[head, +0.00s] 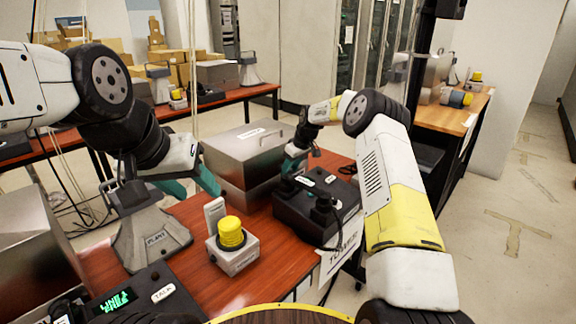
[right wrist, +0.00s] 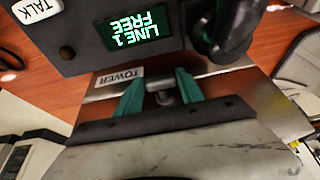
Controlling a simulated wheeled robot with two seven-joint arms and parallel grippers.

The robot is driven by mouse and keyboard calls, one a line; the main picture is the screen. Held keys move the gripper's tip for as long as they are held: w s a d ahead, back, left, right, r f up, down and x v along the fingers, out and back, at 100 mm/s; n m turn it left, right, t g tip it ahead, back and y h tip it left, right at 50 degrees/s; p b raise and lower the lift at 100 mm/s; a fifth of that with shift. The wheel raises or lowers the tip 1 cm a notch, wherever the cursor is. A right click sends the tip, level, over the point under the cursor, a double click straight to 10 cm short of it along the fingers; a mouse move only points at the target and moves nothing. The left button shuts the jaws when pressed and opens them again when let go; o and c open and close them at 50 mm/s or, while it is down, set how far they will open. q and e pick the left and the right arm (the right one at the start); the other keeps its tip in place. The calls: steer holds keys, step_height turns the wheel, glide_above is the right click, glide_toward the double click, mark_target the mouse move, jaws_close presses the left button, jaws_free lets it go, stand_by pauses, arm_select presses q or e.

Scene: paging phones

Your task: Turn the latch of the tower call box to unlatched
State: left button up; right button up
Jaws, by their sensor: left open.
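The tower call box is a grey metal box (head: 234,178) with a white tag, at the back of the red-brown table. In the right wrist view a label (right wrist: 119,77) reads TOWER beside a small grey metal latch (right wrist: 158,85). My right gripper (right wrist: 161,84) has its green fingers on either side of the latch, which spans the space between them. In the head view my right gripper (head: 291,163) is at the box's right side, and the latch is hidden there. My left gripper (head: 197,183) is open and empty above the table, left of the box.
A black desk phone (head: 318,207) stands just right of the box; its screen (right wrist: 141,28) reads LINE 1 FREE. A yellow-topped unit (head: 231,240) sits in front. A grey stand (head: 153,240) and another black phone (head: 133,295) are at the left. A TOWER sign (head: 340,256) hangs at the table edge.

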steer(key=o, duration=0.3)
steer(key=shift+r, duration=0.1)
steer(key=v, duration=0.7)
steer(key=shift+d+r, duration=0.1)
steer(key=shift+r, duration=0.2)
steer(key=s+d+r+m+t+h, duration=0.1)
steer(key=s+d+r+m+h, duration=0.15)
steer(key=s+r, duration=1.85)
steer(key=s+d+f+m, duration=0.1)
steer(key=s+m, duration=0.1)
steer(key=s, duration=0.7)
steer(key=s+d+f+m+t+y, duration=0.1)
steer(key=s+m, duration=0.1)
steer(key=s, duration=0.7)
steer(key=s+d+f+m+t, duration=0.1)
steer(key=s+d+m, duration=0.1)
steer(key=s, duration=0.7)
steer(key=shift+d, duration=0.1)
